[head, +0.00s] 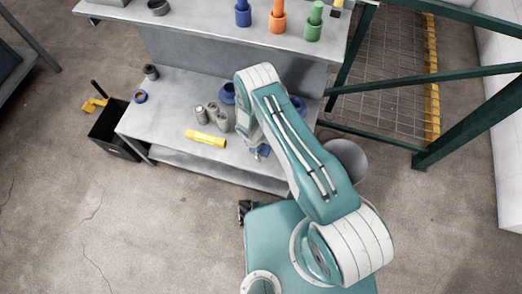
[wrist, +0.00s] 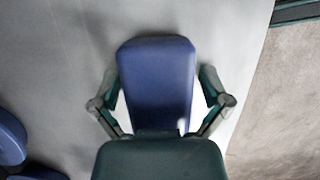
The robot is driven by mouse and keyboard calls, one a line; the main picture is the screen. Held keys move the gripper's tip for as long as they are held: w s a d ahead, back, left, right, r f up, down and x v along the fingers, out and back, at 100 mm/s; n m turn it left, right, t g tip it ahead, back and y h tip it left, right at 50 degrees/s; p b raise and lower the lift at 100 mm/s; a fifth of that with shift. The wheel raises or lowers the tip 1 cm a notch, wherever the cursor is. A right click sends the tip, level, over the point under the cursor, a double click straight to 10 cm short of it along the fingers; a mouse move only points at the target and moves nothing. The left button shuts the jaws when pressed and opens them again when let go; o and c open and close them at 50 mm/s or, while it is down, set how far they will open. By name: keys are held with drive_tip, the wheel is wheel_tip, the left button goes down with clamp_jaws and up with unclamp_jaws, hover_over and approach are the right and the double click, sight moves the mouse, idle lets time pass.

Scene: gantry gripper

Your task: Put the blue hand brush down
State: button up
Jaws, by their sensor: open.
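The blue hand brush (wrist: 157,72) lies over the grey bench top (wrist: 60,50) in the wrist view, between the two fingers of my gripper (wrist: 160,92). The fingers are open, one on each side of it, with a narrow gap visible near the fingertips. Its near end is hidden behind the gripper body. In the head view a small blue part of it (head: 264,150) shows beside my arm near the bench's front edge; my arm hides the rest. Whether it rests fully on the bench is hard to tell.
A black bin (head: 112,130) is at the bench's left end. A grey bucket (head: 346,158) stands right of it.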

drive_tip(key=shift+r, duration=0.1)
drive_tip(key=v, duration=1.2)
drive_tip(key=shift+r, duration=0.3)
drive_tip(key=w+d+r+m+t+y, duration=0.1)
drive_tip(key=d+r+m, duration=0.25)
drive_tip(key=r, duration=1.25)
drive_tip(key=w+d+r+m+t+y, duration=0.1)
drive_tip(key=d+r+m+t, duration=0.2)
drive_tip(key=r, duration=1.4)
drive_tip(key=s+d+r+m+t, duration=0.1)
drive_tip(key=s+d+r+m, duration=0.1)
drive_tip(key=s+r, duration=0.4)
drive_tip(key=s+d+r+m+t, duration=0.1)
drive_tip(key=s+d+r+m, duration=0.2)
drive_tip(key=s+r, duration=0.3)
drive_tip(key=s+d+r+m+y, duration=0.1)
drive_tip(key=s+d+r+m, duration=0.1)
drive_tip(key=s+r, duration=0.4)
drive_tip(key=s+d, duration=0.1)
drive_tip(key=s, duration=0.3)
drive_tip(key=shift+d+r+t, duration=0.4)
drive_tip(key=shift+o, duration=0.3)
drive_tip(key=shift+m, duration=0.25)
